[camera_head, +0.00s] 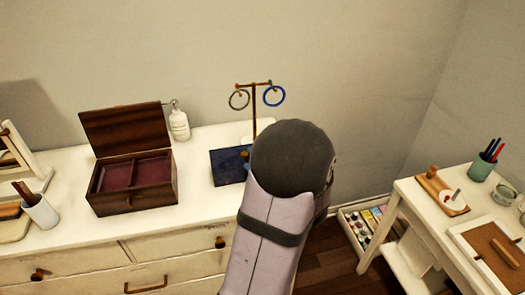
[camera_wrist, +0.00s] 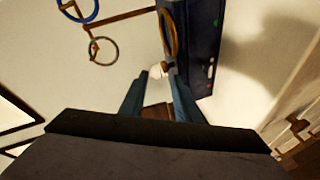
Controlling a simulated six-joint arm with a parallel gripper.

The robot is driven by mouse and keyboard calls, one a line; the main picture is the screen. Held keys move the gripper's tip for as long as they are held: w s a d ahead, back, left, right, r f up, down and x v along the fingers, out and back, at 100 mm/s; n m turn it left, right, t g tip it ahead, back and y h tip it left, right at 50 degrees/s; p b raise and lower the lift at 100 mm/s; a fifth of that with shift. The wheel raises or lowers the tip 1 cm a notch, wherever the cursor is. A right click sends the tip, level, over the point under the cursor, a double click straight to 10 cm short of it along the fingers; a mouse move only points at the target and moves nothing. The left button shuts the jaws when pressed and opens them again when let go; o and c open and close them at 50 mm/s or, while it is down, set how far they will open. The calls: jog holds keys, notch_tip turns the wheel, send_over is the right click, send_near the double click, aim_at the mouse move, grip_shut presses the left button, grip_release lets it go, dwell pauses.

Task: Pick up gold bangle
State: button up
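The gold bangle (camera_wrist: 168,33) shows in the wrist view as a narrow upright loop beside a dark blue box (camera_wrist: 198,45). Its lower end is close to the right fingertip; I cannot tell whether they touch. My gripper (camera_wrist: 157,74) has its two blue fingers apart, with no bangle clearly between them. In the head view my arm hides most of the gripper, and I cannot make out the bangle there. The blue box (camera_head: 228,166) lies on the white dresser, partly behind my arm.
A stand (camera_head: 254,110) holds a silver ring (camera_head: 239,99) and a blue ring (camera_head: 274,96). An open wooden box (camera_head: 130,203), a white bottle (camera_head: 179,122) and a cup (camera_head: 41,213) stand to the left. A white table (camera_head: 425,212) with several items is at right.

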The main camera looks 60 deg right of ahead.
jog(key=shift+s+d+f+n+g+h+p, duration=0.2)
jog(key=shift+s+f+n, duration=0.25)
jog(key=shift+s, duration=0.85)
jog(key=shift+s+d+f+n+g+h+p, duration=0.1)
jog(key=shift+s+d+f+n+h+p, duration=0.25)
jog(key=shift+s, duration=0.9)
jog(key=shift+s+d+f+n+g+h+p, duration=0.2)
jog(key=shift+s+f+n, duration=0.35)
jog(key=shift+s, duration=0.75)
jog(key=shift+w+d+r+p, duration=0.15)
jog(key=shift+w+d+p, duration=0.15)
jog(key=shift+w, duration=0.15)
jog(key=shift+p+x, duration=0.7)
jog(key=shift+x, duration=1.35)
grip_shut()
